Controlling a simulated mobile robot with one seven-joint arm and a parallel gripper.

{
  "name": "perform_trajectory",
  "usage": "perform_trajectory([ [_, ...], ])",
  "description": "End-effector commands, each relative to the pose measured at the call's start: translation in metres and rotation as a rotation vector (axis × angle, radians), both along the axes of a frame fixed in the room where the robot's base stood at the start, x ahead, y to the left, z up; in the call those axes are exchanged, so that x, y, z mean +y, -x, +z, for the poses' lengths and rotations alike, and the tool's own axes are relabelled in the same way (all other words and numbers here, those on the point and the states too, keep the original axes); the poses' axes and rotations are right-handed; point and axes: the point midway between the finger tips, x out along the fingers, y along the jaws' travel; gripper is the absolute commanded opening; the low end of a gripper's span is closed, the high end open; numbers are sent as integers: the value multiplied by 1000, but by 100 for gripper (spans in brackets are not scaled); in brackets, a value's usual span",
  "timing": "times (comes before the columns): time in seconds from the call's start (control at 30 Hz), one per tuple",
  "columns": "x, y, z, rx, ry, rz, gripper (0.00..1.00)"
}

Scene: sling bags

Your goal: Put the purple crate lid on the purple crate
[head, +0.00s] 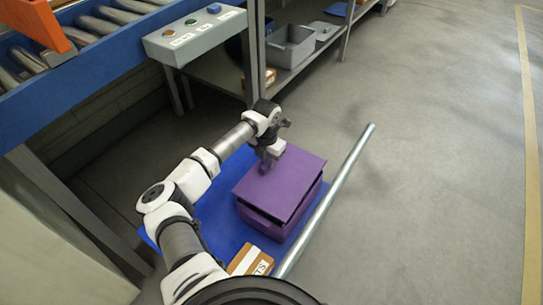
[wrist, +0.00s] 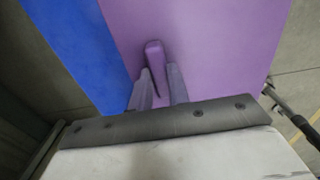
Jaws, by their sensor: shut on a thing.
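The purple crate (head: 262,224) stands on a blue mat (head: 212,212) on the floor. The flat purple crate lid (head: 292,180) is over the crate and covers its opening; I cannot tell whether it rests fully on the rim or sits slightly above it. In the wrist view the lid (wrist: 225,50) fills the middle and right, with its raised handle (wrist: 154,52) between my fingers. My gripper (head: 266,166), also seen in the wrist view (wrist: 159,85), points down and is shut on that handle. The crate is hidden under the lid in the wrist view.
A metal pole (head: 325,200) runs along the right side of the mat. A small cardboard box (head: 250,262) lies near the crate's front. A shelf with a grey bin (head: 291,47) and a conveyor with a button box (head: 195,35) stand behind. The floor at right is clear.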

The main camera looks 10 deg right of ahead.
Motion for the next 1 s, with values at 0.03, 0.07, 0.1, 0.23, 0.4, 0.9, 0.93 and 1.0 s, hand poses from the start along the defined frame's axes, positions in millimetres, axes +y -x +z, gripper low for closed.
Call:
perform_trajectory([
  [0.03, -1, 1, -4, 0, 1, -8, 0],
  [0.07, -2, 1, -5, 0, 1, -11, 0],
  [0.1, -2, 1, -6, 0, 1, -14, 0],
  [0.23, -2, 1, -11, 0, 0, -15, 0],
  [0.4, -2, 2, -24, 0, 0, -14, 0],
  [0.9, -2, 2, -41, -1, -1, -13, 0],
  [0.93, -2, 2, -41, -1, -1, -13, 0],
  [1.0, -2, 2, -41, -1, -1, -13, 0],
])
